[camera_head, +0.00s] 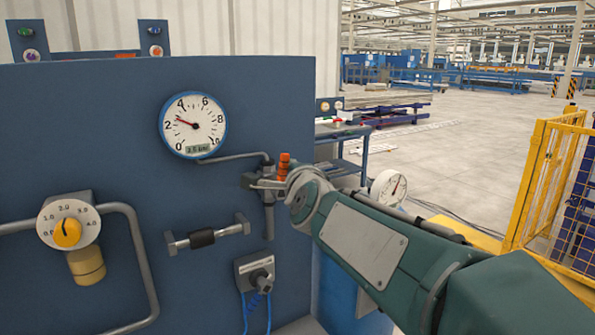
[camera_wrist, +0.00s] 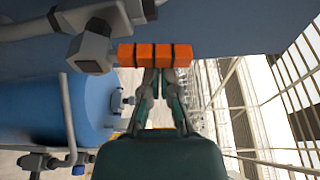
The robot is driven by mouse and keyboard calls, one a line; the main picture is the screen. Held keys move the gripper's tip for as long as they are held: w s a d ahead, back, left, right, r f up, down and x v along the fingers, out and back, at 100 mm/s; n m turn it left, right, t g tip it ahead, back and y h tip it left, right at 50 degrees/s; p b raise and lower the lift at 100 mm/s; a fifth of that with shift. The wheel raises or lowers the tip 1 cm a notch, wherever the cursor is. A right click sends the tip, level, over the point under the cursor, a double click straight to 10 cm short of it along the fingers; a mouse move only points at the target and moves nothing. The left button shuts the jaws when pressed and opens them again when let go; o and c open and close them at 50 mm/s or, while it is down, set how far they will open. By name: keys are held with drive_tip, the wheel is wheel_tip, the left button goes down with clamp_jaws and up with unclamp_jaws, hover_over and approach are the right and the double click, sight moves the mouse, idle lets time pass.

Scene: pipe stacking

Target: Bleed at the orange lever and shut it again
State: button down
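The orange lever (camera_head: 284,167) stands upright on a grey valve fitting at the right edge of the blue panel. In the wrist view the lever (camera_wrist: 127,55) lies across the picture, with dark bands, beside a grey fitting (camera_wrist: 92,50).
A yellow regulator knob (camera_head: 68,233) with a numbered dial is at the left. A black-sleeved handle (camera_head: 202,239) and a socket with blue cables (camera_head: 256,272) sit below the gauge. A second gauge (camera_head: 388,187) is behind my arm. A yellow cage (camera_head: 544,185) stands right.

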drive_tip(key=shift+s+a+n, duration=0.2)
drive_tip(key=shift+a+n, duration=0.15)
drive_tip(key=shift+n, duration=0.35)
drive_tip(key=shift+t, duration=0.3)
idle(1.4)
